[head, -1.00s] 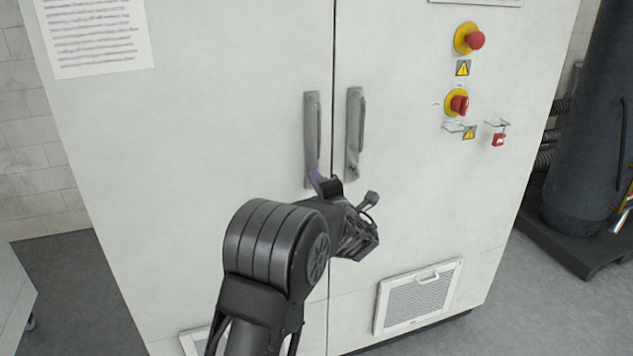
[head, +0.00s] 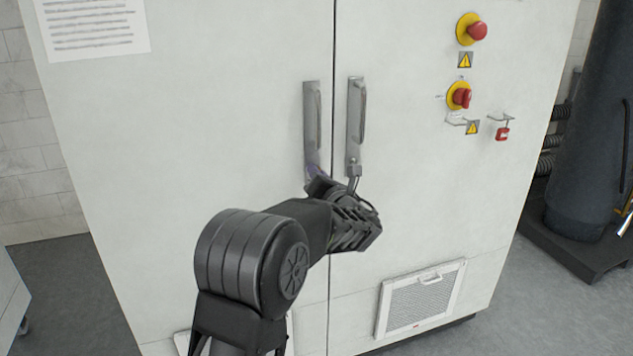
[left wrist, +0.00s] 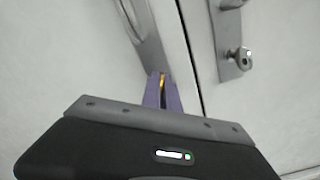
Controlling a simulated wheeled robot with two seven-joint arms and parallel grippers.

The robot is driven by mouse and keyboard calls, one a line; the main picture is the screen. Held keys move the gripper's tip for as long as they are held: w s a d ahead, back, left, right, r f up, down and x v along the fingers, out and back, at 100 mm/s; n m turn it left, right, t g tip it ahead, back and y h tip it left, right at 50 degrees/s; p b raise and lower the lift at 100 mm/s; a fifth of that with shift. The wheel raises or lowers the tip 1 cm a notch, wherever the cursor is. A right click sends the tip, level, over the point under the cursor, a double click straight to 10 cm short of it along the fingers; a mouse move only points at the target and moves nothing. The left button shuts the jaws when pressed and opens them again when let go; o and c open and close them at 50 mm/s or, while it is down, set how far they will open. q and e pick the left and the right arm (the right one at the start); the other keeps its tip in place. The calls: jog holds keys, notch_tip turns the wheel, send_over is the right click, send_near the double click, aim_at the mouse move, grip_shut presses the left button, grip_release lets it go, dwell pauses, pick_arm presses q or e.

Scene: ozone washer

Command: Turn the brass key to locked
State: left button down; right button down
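A thin brass strip, which looks like the brass key (left wrist: 163,88), shows between the purple fingertips of my left gripper (left wrist: 162,92) in the left wrist view. The fingers are close together around it. They are at the lower end of the left door's handle plate (head: 311,125); the gripper (head: 312,177) covers that spot in the head view, and I cannot see how far the key sits in a lock. The right handle plate (head: 355,120) has a round lock cylinder (left wrist: 241,58) at its lower end. My right gripper is not in view.
The white cabinet (head: 210,120) has two doors. A red button (head: 476,31), a red rotary switch (head: 461,97) and a red padlock (head: 502,134) are at the upper right. A vent grille (head: 420,297) is low on the right door. A dark cylinder (head: 595,140) stands at right.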

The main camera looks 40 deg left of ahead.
pick_arm(q)
jog(key=n+b, duration=0.4)
jog(key=shift+f, duration=0.3)
jog(key=shift+r+n+b, duration=0.2)
jog(key=shift+n+b, duration=0.9)
jog(key=shift+n, duration=0.3)
jog(key=c, duration=1.6)
grip_release()
jog(key=shift+r, duration=0.1)
jog(key=v, duration=0.7)
jog(key=shift+s+d, duration=0.2)
jog(key=shift+d, duration=0.15)
